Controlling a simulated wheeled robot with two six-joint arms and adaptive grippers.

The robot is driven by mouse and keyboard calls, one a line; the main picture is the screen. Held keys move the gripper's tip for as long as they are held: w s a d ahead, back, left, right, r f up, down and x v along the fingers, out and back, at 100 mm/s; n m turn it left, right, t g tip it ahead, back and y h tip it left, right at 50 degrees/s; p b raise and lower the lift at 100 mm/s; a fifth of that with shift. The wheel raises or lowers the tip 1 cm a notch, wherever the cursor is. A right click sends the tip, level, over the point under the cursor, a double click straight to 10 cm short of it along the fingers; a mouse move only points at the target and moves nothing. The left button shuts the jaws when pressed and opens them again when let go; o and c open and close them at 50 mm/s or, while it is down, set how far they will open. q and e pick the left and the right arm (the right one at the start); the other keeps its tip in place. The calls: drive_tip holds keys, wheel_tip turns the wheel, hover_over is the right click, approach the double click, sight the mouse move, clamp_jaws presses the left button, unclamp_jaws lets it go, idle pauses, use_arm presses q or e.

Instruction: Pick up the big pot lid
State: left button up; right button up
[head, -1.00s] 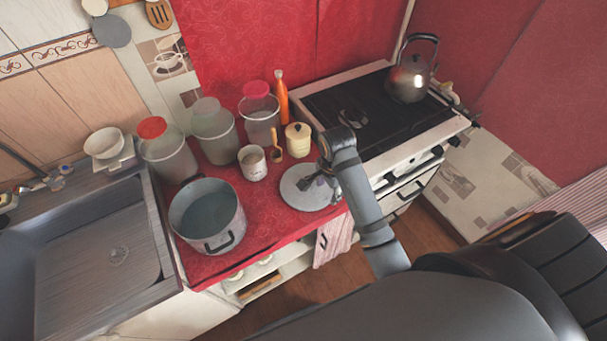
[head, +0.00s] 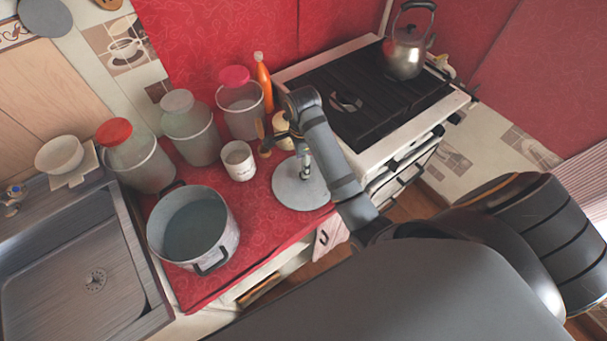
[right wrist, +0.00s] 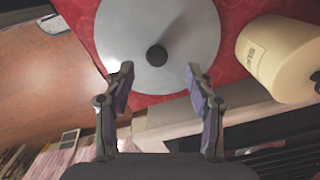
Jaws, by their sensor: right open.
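The big pot lid (head: 290,193) is a flat grey disc lying on the red oilcloth counter, right of the big pot (head: 193,228). In the right wrist view the lid (right wrist: 185,35) shows its dark round knob (right wrist: 157,55) near the middle. My right gripper (right wrist: 160,78) is open and empty. Its two fingers are apart, pointing toward the lid, with the knob ahead of and between them. In the head view my right gripper (head: 305,172) is above the lid, partly hidden by my wrist. My left gripper is not in view.
A white mug (head: 238,162), several jars and an orange bottle (head: 263,80) stand behind the lid. A cream canister (right wrist: 275,58) stands close beside it. The stove (head: 365,100) with a kettle (head: 408,45) is at right, the sink (head: 85,270) at left.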

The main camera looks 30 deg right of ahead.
drive_tip(key=shift+s+f+b, duration=0.15)
drive_tip(key=shift+f+b, duration=0.45)
drive_tip(key=shift+s+f+b, duration=0.15)
drive_tip(key=shift+f+b, duration=0.4)
drive_tip(key=shift+f, duration=0.05)
wheel_tip(320, 180, down, 2)
drive_tip(key=shift+w+f, duration=0.15)
drive_tip(key=shift+f, duration=0.1)
drive_tip(key=shift+c, duration=0.3)
drive_tip(key=c, duration=0.7)
clamp_jaws()
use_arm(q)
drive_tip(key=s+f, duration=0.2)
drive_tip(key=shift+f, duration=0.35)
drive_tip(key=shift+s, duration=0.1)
